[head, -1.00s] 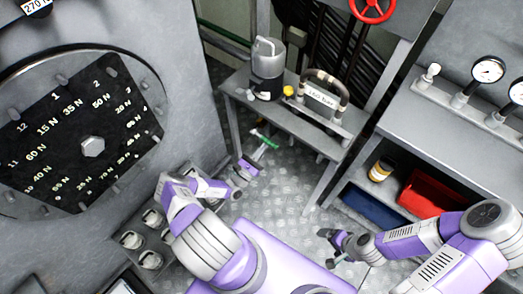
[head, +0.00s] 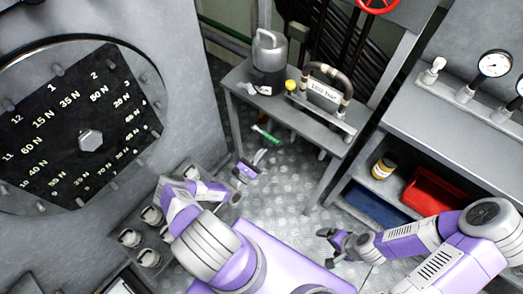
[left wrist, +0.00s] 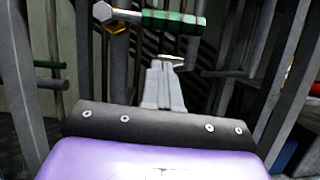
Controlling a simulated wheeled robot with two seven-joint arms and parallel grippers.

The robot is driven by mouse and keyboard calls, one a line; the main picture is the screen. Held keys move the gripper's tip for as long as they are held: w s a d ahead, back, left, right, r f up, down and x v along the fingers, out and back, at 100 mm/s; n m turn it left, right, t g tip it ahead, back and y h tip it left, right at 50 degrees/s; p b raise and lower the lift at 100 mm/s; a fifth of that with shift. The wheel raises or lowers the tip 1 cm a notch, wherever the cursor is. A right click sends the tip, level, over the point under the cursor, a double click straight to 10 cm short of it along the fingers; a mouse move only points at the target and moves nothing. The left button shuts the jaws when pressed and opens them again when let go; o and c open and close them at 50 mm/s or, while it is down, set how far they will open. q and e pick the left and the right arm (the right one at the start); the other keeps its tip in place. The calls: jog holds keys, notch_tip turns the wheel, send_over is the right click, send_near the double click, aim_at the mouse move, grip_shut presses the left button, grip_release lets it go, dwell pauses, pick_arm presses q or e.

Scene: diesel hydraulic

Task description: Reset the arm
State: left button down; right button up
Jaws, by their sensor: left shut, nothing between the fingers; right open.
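My left gripper (head: 259,157) is at the middle of the head view, low in front of the workbench. Its fingers are closed together and empty; they also show in the left wrist view (left wrist: 165,88). A green-handled tool (head: 265,134) lies just beyond the fingertips, apart from them. In the left wrist view the tool (left wrist: 172,20) shows a hexagonal metal end at left, above the fingers. I cannot tell what supports it. My right gripper (head: 333,245) is open and empty over the floor at the lower right.
The workbench (head: 236,76) carries a grey canister (head: 268,58) and a handled block labelled 160 bar (head: 322,90). A shelf unit at right holds red (head: 436,190) and blue (head: 376,204) bins. A large dial panel (head: 60,125) stands at left. Floor (head: 285,185) between is clear.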

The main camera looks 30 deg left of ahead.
pick_arm(q)
jog(key=p+v, duration=0.1)
jog(key=v, duration=0.9)
jog(key=w+d+r+m+g+h+p, duration=0.1)
jog(key=w+d+r+m+g+h, duration=0.15)
jog(key=d+m+g+h, duration=0.6)
jog(key=s+d+r+m+g+h+p, duration=0.1)
jog(key=s+d+m+g+h, duration=0.1)
jog(key=s+d+m+g, duration=0.45)
jog(key=s+d+r+m+g+h+p, duration=0.1)
jog(key=s+d+m+g+h, duration=0.15)
jog(key=d+g, duration=0.5)
jog(key=s+r+m+g+y+p, duration=0.25)
jog(key=s+m+y, duration=0.25)
jog(key=m+y, duration=0.3)
notch_tip(320, 180, up, 6)
jog(key=w+m+t+y, duration=0.3)
jog(key=m, duration=0.3)
jog(key=shift+a+r+y, duration=0.15)
jog(key=shift+a+y, duration=0.15)
jog(key=shift+a, duration=0.15)
